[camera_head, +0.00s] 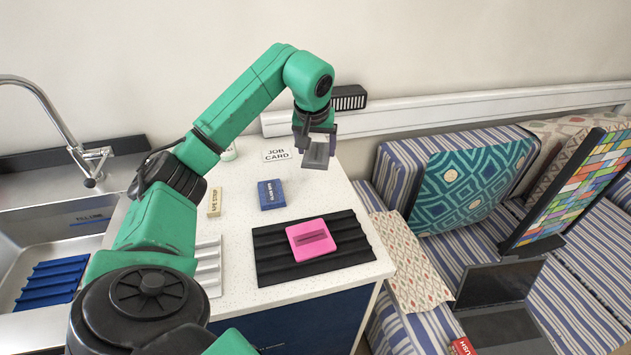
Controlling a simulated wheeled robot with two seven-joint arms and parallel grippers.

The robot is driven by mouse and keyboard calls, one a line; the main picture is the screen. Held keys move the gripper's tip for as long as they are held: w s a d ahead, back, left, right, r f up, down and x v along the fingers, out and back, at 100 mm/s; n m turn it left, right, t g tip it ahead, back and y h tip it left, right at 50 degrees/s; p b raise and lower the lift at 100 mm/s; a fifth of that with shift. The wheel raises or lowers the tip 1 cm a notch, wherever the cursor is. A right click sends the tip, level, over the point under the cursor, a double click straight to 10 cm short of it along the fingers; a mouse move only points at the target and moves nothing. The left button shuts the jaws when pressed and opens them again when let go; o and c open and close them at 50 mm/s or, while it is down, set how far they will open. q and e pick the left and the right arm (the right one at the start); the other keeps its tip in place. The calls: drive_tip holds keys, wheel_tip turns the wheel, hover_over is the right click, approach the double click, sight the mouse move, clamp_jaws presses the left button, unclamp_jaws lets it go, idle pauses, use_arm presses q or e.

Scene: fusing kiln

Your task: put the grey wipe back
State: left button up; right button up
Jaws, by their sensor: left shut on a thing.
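My left gripper (316,137) is at the end of the green arm, over the back of the white counter near the wall. It is shut on a small grey piece, which looks like the grey wipe (317,157). The wipe hangs below the fingers and appears to be clear of the counter, right of the job card (288,154). The fingers partly hide its upper part. My right gripper is not in view.
On the counter (225,285) are a blue box (271,194), a tan labelled strip (214,201), a white ridged tray (208,262) and a black ridged mat (275,268) bearing a pink slotted block (311,239). A sink (30,255) lies left; a striped bench with a laptop (497,290) lies right.

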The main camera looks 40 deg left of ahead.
use_arm(q)
drive_tip(key=f, duration=0.6)
drive_tip(key=shift+w+d+f, duration=0.25)
drive_tip(key=shift+w, duration=0.1)
drive_tip(key=f, duration=0.2)
drive_tip(key=shift+s+f+p, duration=0.2)
drive_tip(key=shift+f+p, duration=0.2)
drive_tip(key=shift+f, duration=0.3)
drive_tip(key=shift+w, duration=0.1)
drive_tip(key=shift+f, duration=0.15)
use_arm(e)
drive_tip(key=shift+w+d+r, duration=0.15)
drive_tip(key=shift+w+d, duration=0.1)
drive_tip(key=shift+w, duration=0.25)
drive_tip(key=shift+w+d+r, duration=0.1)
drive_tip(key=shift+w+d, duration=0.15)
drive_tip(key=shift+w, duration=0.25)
use_arm(q)
drive_tip(key=o, duration=1.5)
drive_tip(key=shift+r, duration=0.25)
drive_tip(key=b+v, duration=0.1)
drive_tip(key=v, duration=1.1)
drive_tip(key=shift+w, duration=0.1)
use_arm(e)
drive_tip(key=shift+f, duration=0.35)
